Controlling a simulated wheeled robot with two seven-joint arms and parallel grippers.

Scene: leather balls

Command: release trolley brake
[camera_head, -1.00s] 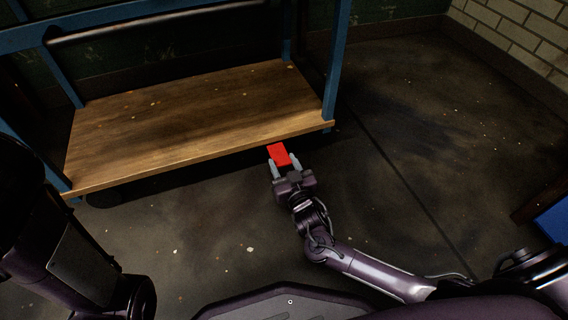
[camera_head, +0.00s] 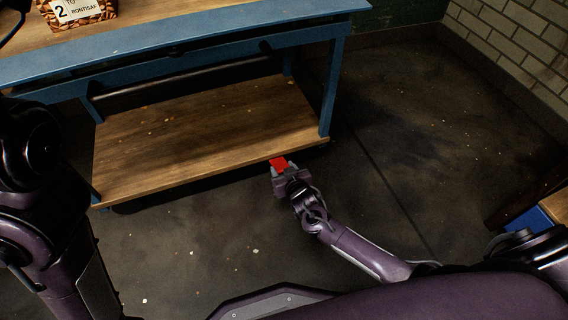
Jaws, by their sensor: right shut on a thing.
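The trolley has a blue frame (camera_head: 333,85) and a low wooden shelf (camera_head: 200,140). A red brake pedal (camera_head: 277,162) juts out below the shelf's front edge, towards its right end. My right gripper (camera_head: 280,171) is at the pedal, low near the floor, with its fingers shut on it. The fingers and palm hide part of the pedal. My left arm (camera_head: 60,240) shows at the left edge, but its gripper is out of the picture.
A patterned basket (camera_head: 84,20) with a label stands on the trolley's wooden top. A blue object (camera_head: 530,220) is at the right edge. A brick wall (camera_head: 520,50) is at the back right. The dark floor (camera_head: 400,140) right of the trolley is clear.

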